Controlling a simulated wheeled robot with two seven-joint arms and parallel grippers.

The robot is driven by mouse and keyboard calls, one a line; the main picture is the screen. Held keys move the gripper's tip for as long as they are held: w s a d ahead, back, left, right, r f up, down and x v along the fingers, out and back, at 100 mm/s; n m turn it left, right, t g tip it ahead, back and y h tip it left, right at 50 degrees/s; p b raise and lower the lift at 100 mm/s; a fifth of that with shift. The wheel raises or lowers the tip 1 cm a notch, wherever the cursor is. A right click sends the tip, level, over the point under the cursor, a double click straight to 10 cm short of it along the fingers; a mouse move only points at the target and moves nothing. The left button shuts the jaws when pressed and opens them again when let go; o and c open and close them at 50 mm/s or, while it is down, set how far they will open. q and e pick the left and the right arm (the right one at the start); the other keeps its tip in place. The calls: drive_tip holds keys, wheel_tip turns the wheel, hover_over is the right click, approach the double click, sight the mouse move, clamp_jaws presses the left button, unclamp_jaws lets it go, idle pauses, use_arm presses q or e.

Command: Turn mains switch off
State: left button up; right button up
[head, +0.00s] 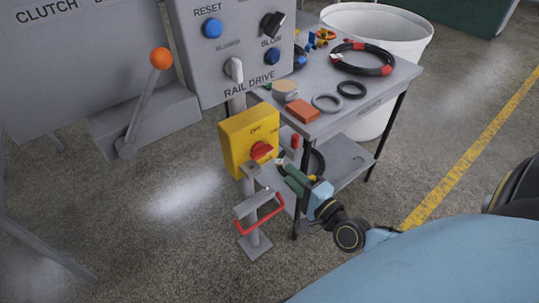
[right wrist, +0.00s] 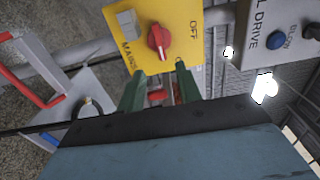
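The mains switch is a yellow box (head: 236,140) on a grey post with a red rotary knob (head: 262,151), below the rail drive panel. In the right wrist view the box and knob (right wrist: 158,42) appear turned sideways, with OFF at the right. The knob's long axis lies across the OFF direction, its pale mark seemingly facing my fingers' side. My right gripper (head: 290,177) is below and right of the box, its green fingers apart. In the right wrist view the gripper (right wrist: 158,74) has its fingertips near the box's edge, not around the knob. My left gripper is out of view.
A red handle (head: 294,141) sits beside the box. A grey bench (head: 393,78) with hoses and rings stands close behind my right gripper. A red-handled bracket (head: 262,217) is on the post below. An orange-knobbed lever (head: 160,60) stands left; open floor lies between.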

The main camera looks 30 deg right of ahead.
sight(261, 152)
drive_tip(key=w, duration=0.9)
drive_tip(key=shift+w+a+f, duration=0.2)
drive_tip(key=shift+a+f, duration=0.2)
drive_tip(key=shift+a, duration=0.05)
